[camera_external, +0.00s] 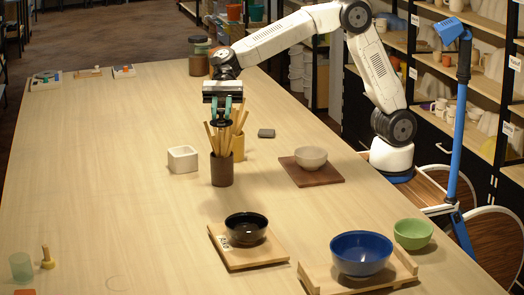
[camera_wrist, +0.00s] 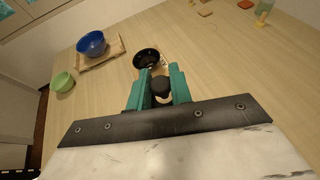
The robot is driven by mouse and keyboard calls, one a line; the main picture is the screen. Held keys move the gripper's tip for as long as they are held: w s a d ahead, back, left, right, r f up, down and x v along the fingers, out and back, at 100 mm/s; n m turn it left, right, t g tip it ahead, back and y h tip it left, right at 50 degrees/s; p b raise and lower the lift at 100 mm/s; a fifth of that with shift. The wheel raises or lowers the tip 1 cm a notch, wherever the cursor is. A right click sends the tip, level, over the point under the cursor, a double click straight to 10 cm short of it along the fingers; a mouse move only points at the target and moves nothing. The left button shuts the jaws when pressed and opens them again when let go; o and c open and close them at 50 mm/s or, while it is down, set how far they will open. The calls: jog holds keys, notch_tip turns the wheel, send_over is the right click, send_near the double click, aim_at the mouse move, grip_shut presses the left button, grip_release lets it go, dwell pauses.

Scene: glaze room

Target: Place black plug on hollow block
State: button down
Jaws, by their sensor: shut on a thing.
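My gripper (camera_external: 222,108) has teal fingers and points down above the table, over the brown cup of wooden sticks. It is shut on the black plug (camera_wrist: 161,85), a dark rounded piece between the fingers in the wrist view; in the external view it shows as a small dark shape (camera_external: 221,123) under the fingers. The hollow block (camera_external: 183,152), white with an open top, sits on the table to the left of the brown cup and lower than my gripper. The hollow block does not show in the wrist view.
The brown cup (camera_external: 222,172) holds tall wooden sticks close under my gripper, with a yellow cup (camera_external: 238,148) behind it. A black bowl (camera_external: 246,229), a blue bowl (camera_external: 361,252) and a pale bowl (camera_external: 310,157) stand on boards. The table left of the hollow block is clear.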

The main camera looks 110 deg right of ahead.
jog(key=w+d+f, duration=0.1)
jog(key=w+d, duration=0.2)
jog(key=d, duration=0.4)
jog(key=w+d, duration=0.2)
jog(key=d, duration=0.5)
jog(key=m+t, duration=0.1)
send_over(182, 150)
notch_tip(182, 150, down, 2)
jog(key=f, duration=1)
jog(key=shift+a+f, duration=0.2)
jog(key=shift+a, duration=0.05)
jog(key=shift+f, duration=2.1)
jog(key=shift+f, duration=0.15)
jog(key=c, duration=1.3)
grip_release()
jog(key=shift+o, duration=0.2)
jog(key=shift+d+r, duration=0.2)
jog(key=shift+r, duration=0.05)
jog(key=v, duration=1.1)
jog(key=shift+s+r, duration=0.15)
jog(key=shift+r, duration=0.1)
